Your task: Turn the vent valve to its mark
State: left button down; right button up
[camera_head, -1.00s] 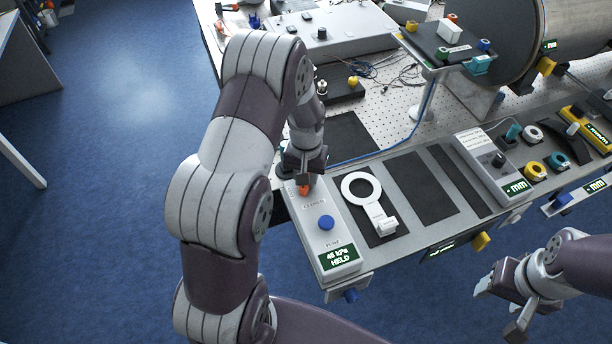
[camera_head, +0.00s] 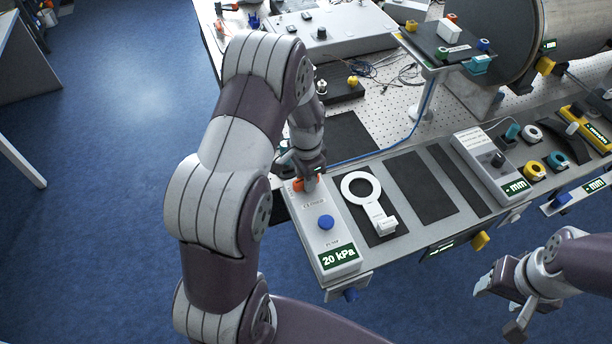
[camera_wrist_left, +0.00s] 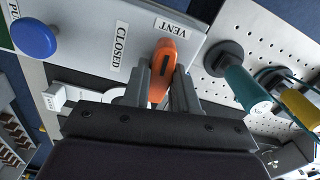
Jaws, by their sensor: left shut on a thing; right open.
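The vent valve's orange handle (camera_wrist_left: 162,72) shows in the left wrist view, on a light panel beside the labels VENT and CLOSED. It also shows in the head view (camera_head: 299,185), partly hidden by my gripper. My left gripper (camera_head: 306,178) is shut on the handle, with one finger on each side of it in the left wrist view (camera_wrist_left: 163,88). The panel's display (camera_head: 339,258) reads 20 kPa. My right gripper (camera_head: 500,300) is open and empty, off the table's front edge at the lower right.
A blue knob (camera_head: 326,222) sits on the same panel, nearer the front. A white ring tool (camera_head: 362,188) lies on a dark mat to the right. In the wrist view, a teal-handled item (camera_wrist_left: 248,88) is close to the right of my left gripper.

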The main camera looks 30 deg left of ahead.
pick_arm(q)
jog(key=shift+s+d+f+m, duration=0.1)
jog(key=shift+s+f+m, duration=0.2)
jog(key=shift+s+m, duration=0.1)
dwell(0.3)
jog(key=c, duration=0.9)
grip_release()
jog(key=shift+w+r, duration=0.1)
jog(key=shift+w, duration=0.25)
jog(key=shift+r, duration=0.2)
notch_tip(320, 180, up, 12)
jog(key=shift+r+b, duration=0.1)
jog(key=shift+b, duration=1.15)
